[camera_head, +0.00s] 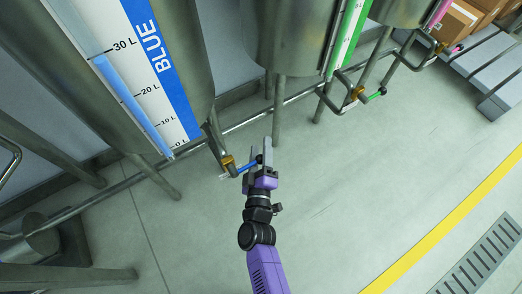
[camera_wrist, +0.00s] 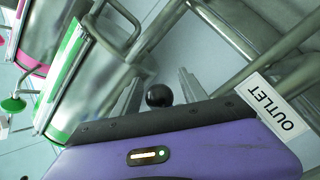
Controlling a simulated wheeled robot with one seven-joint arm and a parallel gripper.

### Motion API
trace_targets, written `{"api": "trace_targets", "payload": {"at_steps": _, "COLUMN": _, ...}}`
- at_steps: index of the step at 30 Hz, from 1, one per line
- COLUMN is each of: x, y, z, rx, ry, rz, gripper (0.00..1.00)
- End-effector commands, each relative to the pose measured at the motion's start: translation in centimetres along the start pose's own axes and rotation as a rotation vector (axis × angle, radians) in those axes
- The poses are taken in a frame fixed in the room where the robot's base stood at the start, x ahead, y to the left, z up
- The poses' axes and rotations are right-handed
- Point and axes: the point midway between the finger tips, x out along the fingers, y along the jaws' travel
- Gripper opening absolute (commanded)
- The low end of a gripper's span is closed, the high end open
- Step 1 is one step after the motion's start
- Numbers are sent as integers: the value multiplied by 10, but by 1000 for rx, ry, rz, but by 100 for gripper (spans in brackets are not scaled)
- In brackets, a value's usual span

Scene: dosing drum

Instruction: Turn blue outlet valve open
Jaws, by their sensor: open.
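The blue outlet valve (camera_head: 229,163) has a brass-coloured body below the tank marked BLUE (camera_head: 163,50). Its blue lever (camera_head: 246,167) points right and ends in a black ball knob (camera_head: 259,159). My gripper (camera_head: 260,152) is open at the knob end of the lever, with its fingers either side of it. In the wrist view the black knob (camera_wrist: 159,95) sits between the two open fingers of my gripper (camera_wrist: 161,86). Contact between fingers and knob cannot be made out. The rest of the lever is hidden in the wrist view. The blue gauge (camera_head: 120,90) reads near 30 L.
An OUTLET sign (camera_wrist: 274,105) shows at the right of the wrist view. A green valve handle (camera_head: 376,95) and a pink one (camera_head: 455,49) stand further right. Steel legs and a low pipe (camera_head: 262,113) run behind the valve. The floor in front is clear.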

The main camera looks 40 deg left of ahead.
Motion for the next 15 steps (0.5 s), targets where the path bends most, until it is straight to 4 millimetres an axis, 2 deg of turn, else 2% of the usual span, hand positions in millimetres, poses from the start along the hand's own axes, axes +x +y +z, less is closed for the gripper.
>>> {"api": "trace_targets", "payload": {"at_steps": 7, "x": 1, "y": 0, "z": 0, "rx": 0, "ry": 0, "rz": 0, "gripper": 50}}
{"api": "trace_targets", "payload": {"at_steps": 8, "x": 1, "y": 0, "z": 0, "rx": 0, "ry": 0, "rz": 0, "gripper": 46}}
{"api": "trace_targets", "payload": {"at_steps": 15, "x": 1, "y": 0, "z": 0, "rx": 0, "ry": 0, "rz": 0, "gripper": 0}}
